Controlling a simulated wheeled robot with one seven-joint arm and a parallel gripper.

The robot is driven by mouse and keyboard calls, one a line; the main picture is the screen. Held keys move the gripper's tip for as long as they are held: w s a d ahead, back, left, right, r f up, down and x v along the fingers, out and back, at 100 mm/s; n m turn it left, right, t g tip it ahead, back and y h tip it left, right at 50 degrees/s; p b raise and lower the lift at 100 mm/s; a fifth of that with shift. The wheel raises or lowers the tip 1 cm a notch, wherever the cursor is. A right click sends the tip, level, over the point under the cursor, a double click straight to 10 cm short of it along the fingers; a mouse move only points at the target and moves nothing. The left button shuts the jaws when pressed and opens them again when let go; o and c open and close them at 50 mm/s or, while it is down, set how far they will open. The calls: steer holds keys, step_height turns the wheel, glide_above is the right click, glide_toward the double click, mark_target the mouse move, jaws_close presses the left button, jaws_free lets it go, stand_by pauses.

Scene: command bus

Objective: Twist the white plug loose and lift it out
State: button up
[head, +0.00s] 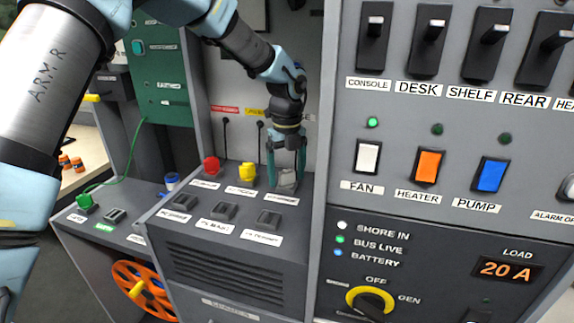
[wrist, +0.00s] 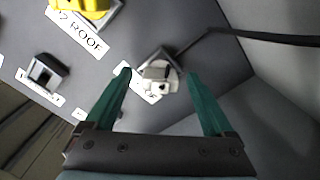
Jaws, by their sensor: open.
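The white plug (head: 287,179) sits in its socket at the right end of the back row on the sloped grey panel. It also shows in the wrist view (wrist: 159,78), with a dark cable running from it to the upper right. My gripper (head: 286,172) hangs over this plug, its green fingers pointing down. In the wrist view my gripper (wrist: 159,73) is open, one finger on each side of the plug, with gaps between fingers and plug. In the head view the fingers partly hide the plug.
A yellow plug (head: 247,172) and a red plug (head: 211,166) stand to the left in the same row. Several empty covered sockets, such as one (head: 269,218), lie in front. The grey switch panel (head: 345,215) rises close on the right.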

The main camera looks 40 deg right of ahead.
jaws_close()
steer(key=shift+n, duration=2)
steer(key=shift+n, duration=0.3)
steer(key=n, duration=0.3)
steer(key=shift+n, duration=0.4)
steer(key=shift+n, duration=0.8)
